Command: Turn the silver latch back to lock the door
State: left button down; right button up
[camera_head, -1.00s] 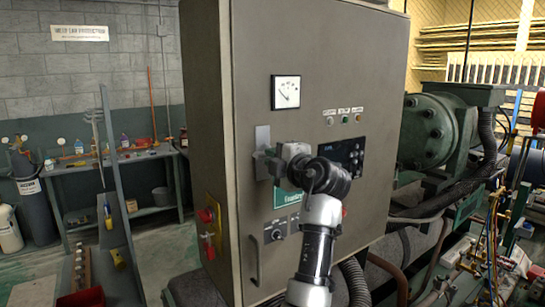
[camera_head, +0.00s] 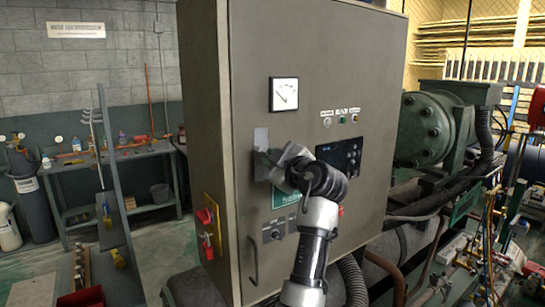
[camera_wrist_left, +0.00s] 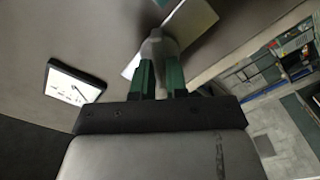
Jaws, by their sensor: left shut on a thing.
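The grey control cabinet (camera_head: 300,60) stands in the middle of the head view with its door closed flush as far as I can see. The silver latch shows in the left wrist view (camera_wrist_left: 158,48) between the two green fingers; its light plate (camera_head: 261,137) shows on the door in the head view. My left gripper (camera_head: 268,165) is at the door's left side, tilted, and shut on the latch. The gripper hides most of the latch in the head view. My right gripper is in neither view.
A gauge (camera_head: 284,94) sits above the latch, and a dark display (camera_head: 340,157) is to its right. A red switch (camera_head: 207,216) is on the cabinet's left side. Green machinery (camera_head: 430,130) stands at the right. A workbench (camera_head: 120,158) is at the back left.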

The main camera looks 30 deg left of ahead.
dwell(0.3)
pick_arm(q)
jog(key=m+p, duration=0.2)
jog(key=m, duration=0.2)
jog(key=shift+m, duration=0.4)
jog(key=m+p, duration=0.2)
jog(key=m, duration=0.1)
jog(key=shift+r, duration=0.1)
jog(key=c, duration=1.2)
grip_release()
jog(key=shift+m, duration=0.3)
jog(key=shift+w, duration=0.1)
